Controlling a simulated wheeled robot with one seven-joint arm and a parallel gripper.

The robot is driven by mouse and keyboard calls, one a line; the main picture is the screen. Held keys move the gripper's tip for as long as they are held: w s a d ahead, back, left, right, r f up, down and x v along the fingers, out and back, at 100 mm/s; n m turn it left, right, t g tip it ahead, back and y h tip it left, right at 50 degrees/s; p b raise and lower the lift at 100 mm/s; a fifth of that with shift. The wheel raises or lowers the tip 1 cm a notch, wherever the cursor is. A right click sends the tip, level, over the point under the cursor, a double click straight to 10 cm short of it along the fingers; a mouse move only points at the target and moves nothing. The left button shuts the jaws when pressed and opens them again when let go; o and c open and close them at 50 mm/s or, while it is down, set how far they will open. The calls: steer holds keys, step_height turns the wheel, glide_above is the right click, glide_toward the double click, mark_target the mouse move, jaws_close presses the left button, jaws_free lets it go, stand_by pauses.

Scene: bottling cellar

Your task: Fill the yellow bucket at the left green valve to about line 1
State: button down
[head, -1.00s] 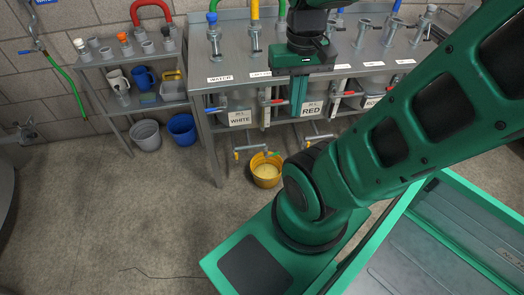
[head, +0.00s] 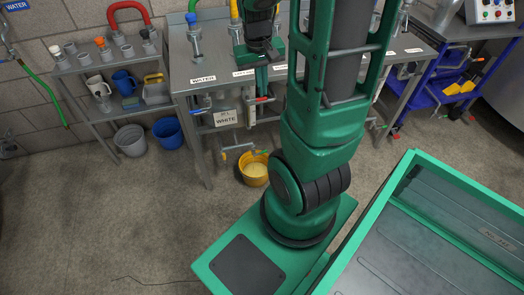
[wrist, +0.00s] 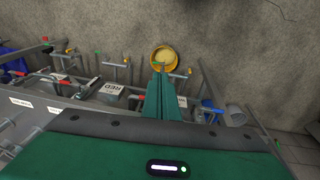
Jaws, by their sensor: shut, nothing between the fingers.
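The yellow bucket (head: 254,174) stands on the floor in front of the bench, under the tap with the left green valve (head: 258,152). Its inside looks pale yellow; I cannot read any line or tell a liquid level. In the wrist view the bucket (wrist: 165,53) lies beyond my fingertips, with the green handle (wrist: 158,64) over its near rim. I make out no stream, and cannot tell whether the valve is open. My gripper (wrist: 162,80) is shut and empty, pointing toward the bucket.
The steel bench (head: 204,93) carries hoses and fittings, with more coloured valves and pipes below it. A grey bucket (head: 131,140) and a blue bucket (head: 168,131) stand by a side shelf (head: 118,109). A blue cart (head: 432,92) is at right. The floor at left is clear.

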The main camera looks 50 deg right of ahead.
steer(key=w+d+f, duration=0.5)
steer(key=w+f, duration=0.1)
steer(key=f, duration=0.2)
steer(key=t+h, duration=0.1)
steer(key=t, duration=0.1)
glide_above(262, 152)
steer(key=s+a, duration=0.2)
steer(key=a, duration=0.3)
step_height(262, 152, down, 25)
steer(key=s+x, duration=0.2)
steer(key=x, duration=1)
steer(key=s+a+f+x, duration=0.1)
steer(key=x, duration=1.1)
steer(key=shift+s+a+n+t, duration=0.2)
steer(key=shift+s+n+t, duration=0.1)
steer(key=shift+s, duration=0.1)
steer(key=shift+a+f, duration=0.1)
